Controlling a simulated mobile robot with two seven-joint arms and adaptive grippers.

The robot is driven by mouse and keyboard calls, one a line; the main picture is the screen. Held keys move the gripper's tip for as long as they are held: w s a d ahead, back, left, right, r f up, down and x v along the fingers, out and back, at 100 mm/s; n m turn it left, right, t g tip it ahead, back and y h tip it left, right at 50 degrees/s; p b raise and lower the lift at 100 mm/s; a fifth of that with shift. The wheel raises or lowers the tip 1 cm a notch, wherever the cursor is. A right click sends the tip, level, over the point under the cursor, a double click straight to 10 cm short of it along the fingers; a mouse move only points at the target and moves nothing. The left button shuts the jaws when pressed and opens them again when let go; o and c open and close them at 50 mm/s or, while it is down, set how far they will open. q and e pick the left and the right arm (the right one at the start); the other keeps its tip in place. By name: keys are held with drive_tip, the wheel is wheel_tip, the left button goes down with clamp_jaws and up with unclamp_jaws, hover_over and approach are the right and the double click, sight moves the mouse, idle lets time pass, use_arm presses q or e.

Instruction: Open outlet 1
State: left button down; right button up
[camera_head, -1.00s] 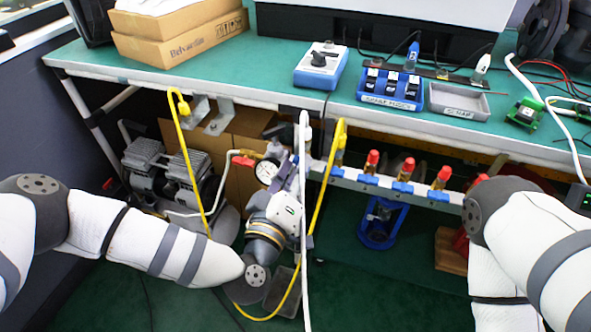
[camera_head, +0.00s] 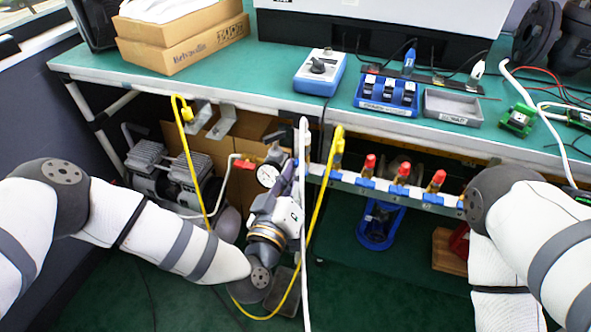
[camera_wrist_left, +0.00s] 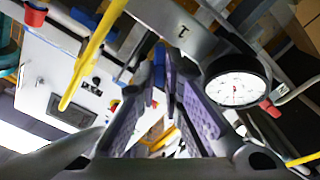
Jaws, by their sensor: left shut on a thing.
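The manifold rail (camera_head: 345,181) runs below the bench edge, with red-capped outlets and blue valve handles along it. The metal plate marked "1" (camera_wrist_left: 181,32) shows in the left wrist view beside a round pressure gauge (camera_wrist_left: 236,88). The gauge also shows in the head view (camera_head: 267,175). My left gripper (camera_head: 299,160) is at the rail's left end, between the gauge and a yellow hose. In the left wrist view its purple-padded fingers (camera_wrist_left: 162,62) are close together on a small blue valve handle (camera_wrist_left: 158,58), mostly hidden by them. My right gripper is out of view.
A yellow hose (camera_head: 323,205) and a white hose (camera_head: 304,250) hang close to my left gripper. A compressor (camera_head: 165,170) stands under the bench at left. A blue-framed unit (camera_head: 379,228) sits below the rail. The green bench top overhangs the rail.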

use_arm(q)
drive_tip(key=m+p, duration=0.3)
drive_tip(key=m, duration=0.4)
drive_tip(key=shift+s+d, duration=0.1)
drive_tip(key=shift+d, duration=0.05)
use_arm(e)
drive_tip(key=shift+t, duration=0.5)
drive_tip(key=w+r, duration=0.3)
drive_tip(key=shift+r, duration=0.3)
use_arm(q)
drive_tip(key=shift+f, duration=0.1)
drive_tip(key=c, duration=1.7)
unclamp_jaws()
drive_tip(key=shift+s, duration=0.1)
drive_tip(key=v, duration=1.2)
